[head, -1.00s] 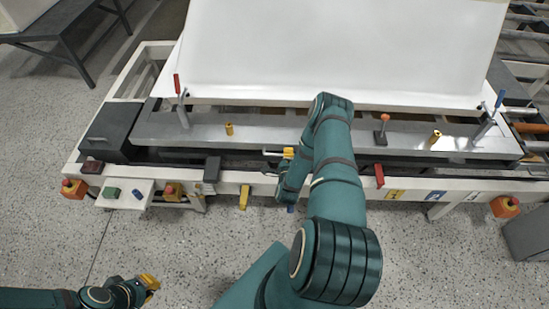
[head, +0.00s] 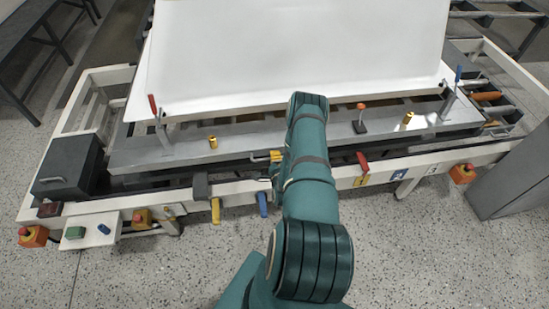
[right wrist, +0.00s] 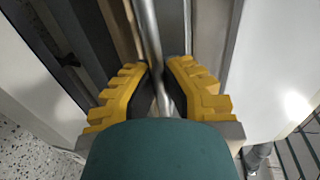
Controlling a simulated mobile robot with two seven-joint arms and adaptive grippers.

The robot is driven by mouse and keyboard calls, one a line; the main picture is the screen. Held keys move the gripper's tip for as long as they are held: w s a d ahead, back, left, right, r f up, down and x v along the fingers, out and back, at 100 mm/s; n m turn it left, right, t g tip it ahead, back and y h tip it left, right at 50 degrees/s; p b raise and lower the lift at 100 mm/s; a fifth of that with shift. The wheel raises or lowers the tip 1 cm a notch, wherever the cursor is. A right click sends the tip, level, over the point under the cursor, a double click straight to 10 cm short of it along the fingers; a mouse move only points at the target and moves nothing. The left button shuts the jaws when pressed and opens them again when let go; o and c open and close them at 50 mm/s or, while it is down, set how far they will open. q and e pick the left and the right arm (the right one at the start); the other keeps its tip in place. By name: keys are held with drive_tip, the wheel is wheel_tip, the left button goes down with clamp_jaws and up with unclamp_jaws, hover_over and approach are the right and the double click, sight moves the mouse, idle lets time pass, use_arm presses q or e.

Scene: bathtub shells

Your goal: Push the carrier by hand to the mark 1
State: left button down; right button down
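The carrier (head: 190,148) is a long grey metal frame, bearing a large white shell (head: 300,50). A red lever (head: 363,161) at its front edge stands just above a yellow label (head: 361,181) on the white front rail. Blue (head: 399,174) and white (head: 433,168) labels follow to the right; I cannot read any numbers. My right gripper (head: 276,156) is at a metal handle (head: 259,157) on the carrier's front, partly hidden by my arm. In the right wrist view, its yellow fingers (right wrist: 157,68) close on both sides of the bar (right wrist: 148,25). My left gripper is out of view.
A dark box (head: 67,165) sits at the rail's left end. Yellow (head: 215,210) and blue (head: 263,204) levers hang from the rail. Orange button boxes stand at left (head: 33,236) and right (head: 462,173). A grey cabinet (head: 510,175) is at the right. The front floor is clear.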

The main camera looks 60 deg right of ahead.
drive_tip(key=shift+w+a+f, duration=0.15)
drive_tip(key=shift+w+a, duration=0.1)
drive_tip(key=shift+a, duration=0.15)
drive_tip(key=c, duration=1)
unclamp_jaws()
drive_tip(key=shift+d, duration=0.1)
drive_tip(key=shift+s, duration=0.1)
drive_tip(key=v, duration=1.2)
